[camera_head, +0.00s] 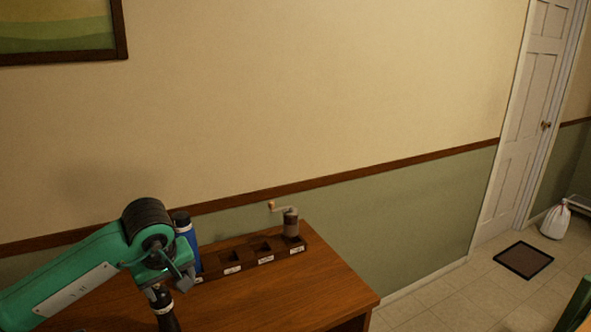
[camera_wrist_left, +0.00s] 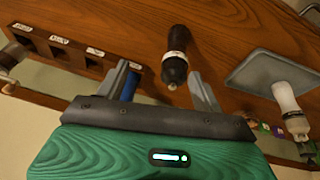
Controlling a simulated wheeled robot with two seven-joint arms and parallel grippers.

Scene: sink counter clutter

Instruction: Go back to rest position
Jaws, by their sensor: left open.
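My left gripper (camera_head: 160,291) is at the lower left of the head view, above the wooden table. In the left wrist view its two fingers (camera_wrist_left: 160,72) are spread, with nothing gripped. A dark bottle with a pale band (camera_wrist_left: 175,64) shows between and beyond the fingertips, apart from both; in the head view this dark bottle (camera_head: 168,317) is just below the gripper, cut by the frame edge. A blue bottle with a dark cap (camera_head: 187,238) stands behind the gripper, partly hidden by it. My right gripper is not in view.
A dark compartment rack (camera_head: 232,269) with white labels runs along the table's back edge. A hand grinder (camera_head: 290,223) stands at its right end. The table (camera_head: 310,295) is bare at right. The wrist view shows a grey tray (camera_wrist_left: 252,72) and a white bottle (camera_wrist_left: 287,98).

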